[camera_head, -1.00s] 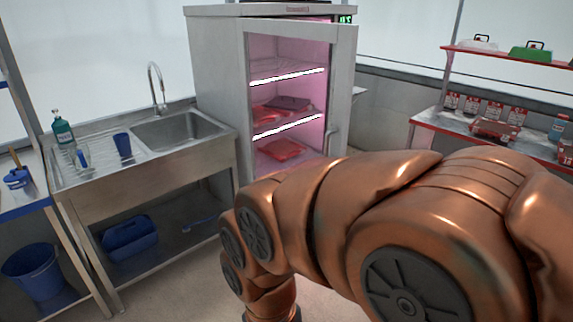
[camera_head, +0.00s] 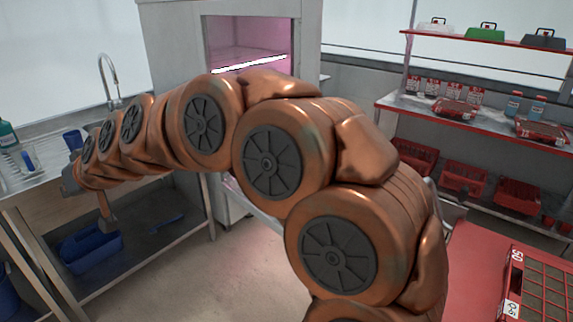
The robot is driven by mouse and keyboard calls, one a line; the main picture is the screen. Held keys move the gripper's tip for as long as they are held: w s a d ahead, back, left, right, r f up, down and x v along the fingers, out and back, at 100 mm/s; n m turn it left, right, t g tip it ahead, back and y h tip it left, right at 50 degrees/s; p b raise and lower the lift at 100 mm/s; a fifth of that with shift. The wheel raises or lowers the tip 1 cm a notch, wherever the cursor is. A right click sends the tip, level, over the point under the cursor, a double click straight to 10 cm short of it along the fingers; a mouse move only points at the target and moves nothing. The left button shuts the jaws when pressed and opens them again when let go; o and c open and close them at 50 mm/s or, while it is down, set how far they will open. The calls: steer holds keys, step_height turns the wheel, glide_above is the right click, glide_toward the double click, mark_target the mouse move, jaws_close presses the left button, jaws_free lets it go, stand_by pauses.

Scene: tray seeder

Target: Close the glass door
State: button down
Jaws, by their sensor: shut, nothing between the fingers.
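The grey cabinet has a glass door with a pale frame (camera_head: 307,40). Pink-lit shelves show through the opening or glass. My copper arm crosses in front and hides the door's lower half and its handle. I cannot tell how far the door stands from the cabinet. My arm reaches to the left, past the cabinet front toward the sink. My gripper (camera_head: 110,226) shows only as a small grey end hanging below the arm's far end, over the blue tub, apart from the door. It looks shut and empty.
A steel sink unit with a tap (camera_head: 108,75) stands on the left, with a blue tub (camera_head: 92,250) on its lower shelf. Red-edged shelving (camera_head: 480,125) with bins fills the right. A red surface with a seed tray (camera_head: 540,290) is at lower right. The floor between is clear.

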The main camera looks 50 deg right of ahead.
steer(key=w+d+r+m+t+h+b, duration=0.2)
steer(key=w+d+t+h, duration=0.1)
steer(key=w+d, duration=0.4)
steer(key=w+d+r+m+t+h+b, duration=0.1)
steer(key=w+d+r+m+t+h, duration=0.2)
steer(key=w, duration=0.6)
steer(key=w+d+f+m+g+h+b, duration=0.1)
steer(key=w+d+f+m+h, duration=0.2)
steer(key=d, duration=0.5)
steer(key=w+d+f+m+g+h+b, duration=0.1)
steer(key=d+m+h+b, duration=0.15)
steer(key=d+h, duration=0.45)
steer(key=s+d+f+m+g+h+b, duration=0.1)
steer(key=s+d+f+m+g+h, duration=0.25)
steer(key=d, duration=0.35)
steer(key=s+d+f+m+g+h+b, duration=0.1)
steer(key=s+d+f+m+g+h, duration=0.2)
steer(key=d, duration=0.4)
steer(key=s+d+f+m+g+b, duration=0.3)
steer(key=s+d+f+m+g, duration=0.25)
steer(key=s+f+g, duration=0.6)
steer(key=s+d+r, duration=0.1)
steer(key=s+d, duration=0.3)
steer(key=d, duration=1)
steer(key=shift+d+n+g, duration=0.15)
steer(key=shift+n+g, duration=0.2)
steer(key=shift+g, duration=0.05)
steer(key=shift+s, duration=0.1)
